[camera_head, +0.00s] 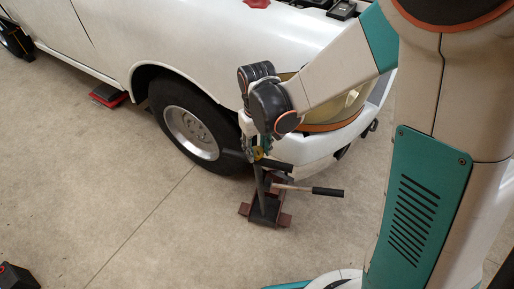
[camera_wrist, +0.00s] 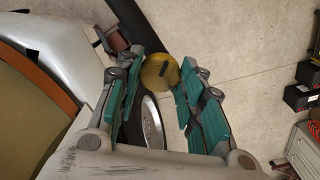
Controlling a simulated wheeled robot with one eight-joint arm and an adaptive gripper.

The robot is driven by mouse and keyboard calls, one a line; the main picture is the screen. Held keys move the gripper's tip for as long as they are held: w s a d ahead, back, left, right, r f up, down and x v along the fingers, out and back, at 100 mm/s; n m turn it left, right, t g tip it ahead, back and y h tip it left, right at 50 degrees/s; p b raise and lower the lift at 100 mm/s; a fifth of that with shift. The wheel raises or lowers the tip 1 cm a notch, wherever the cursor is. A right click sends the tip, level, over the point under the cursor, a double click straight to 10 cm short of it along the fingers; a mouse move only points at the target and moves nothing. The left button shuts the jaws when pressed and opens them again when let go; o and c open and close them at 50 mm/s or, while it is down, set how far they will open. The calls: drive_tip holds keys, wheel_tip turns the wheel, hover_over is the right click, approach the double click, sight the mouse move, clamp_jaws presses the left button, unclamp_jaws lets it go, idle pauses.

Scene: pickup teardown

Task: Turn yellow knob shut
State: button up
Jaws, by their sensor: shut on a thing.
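The yellow knob (camera_wrist: 158,71) is a round disc with a short dark bar on its face, seen between my fingertips in the wrist view. A small bit of the yellow knob (camera_head: 258,154) shows in the head view, beneath my wrist near the top of a dark jack-like stand (camera_head: 264,205). My gripper (camera_wrist: 157,75) has its teal-padded fingers on both sides of the knob and is shut on it. In the head view my gripper (camera_head: 254,148) points down and my wrist hides much of it. How far the knob is turned cannot be told.
A white pickup (camera_head: 190,38) stands close behind my gripper, with its wheel (camera_head: 194,130) just left of the stand. A black-handled lever (camera_head: 325,191) sticks out rightward from the stand. The concrete floor (camera_head: 110,190) in front is mostly clear.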

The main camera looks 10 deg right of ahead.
sight(257, 151)
drive_tip(key=m, duration=0.6)
drive_tip(key=shift+m+b, duration=0.35)
drive_tip(key=shift+m, duration=0.05)
idle(0.4)
drive_tip(key=o, duration=1.1)
drive_tip(key=shift+r, duration=3.75)
